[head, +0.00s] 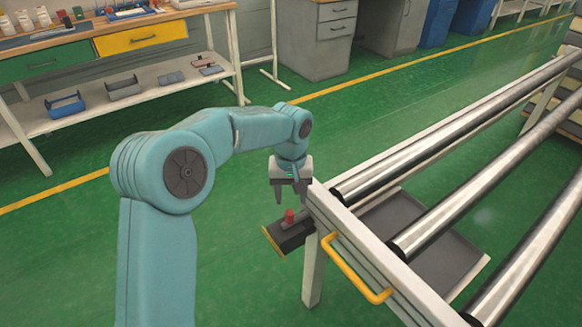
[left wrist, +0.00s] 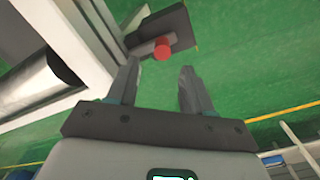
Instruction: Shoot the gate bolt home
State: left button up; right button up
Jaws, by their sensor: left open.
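The bolt's red knob (head: 289,215) stands up from a dark block (head: 284,236) with a yellow edge, at the near left corner of the roller frame. My left gripper (head: 289,201) is open and points down, with its fingertips just above the knob in the head view. In the left wrist view, the red knob (left wrist: 162,48) shows just beyond the gap between the open fingertips (left wrist: 160,73), apart from both. A grey bar (left wrist: 146,38) lies beside the knob on the dark block. How far the bolt is slid cannot be told. My right gripper is not in view.
The roller frame's pale end rail (head: 340,222) runs close beside my left gripper and carries a yellow handle (head: 350,270). Steel rollers (head: 480,160) lie to the right. A workbench (head: 100,45) with bins stands at the back left. Green floor around the block is clear.

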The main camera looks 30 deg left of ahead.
aim_at(291, 212)
pick_arm(q)
notch_tip(291, 212, up, 10)
jog(key=p, duration=0.1)
jog(key=shift+f+p, duration=0.25)
jog(key=shift+p, duration=0.1)
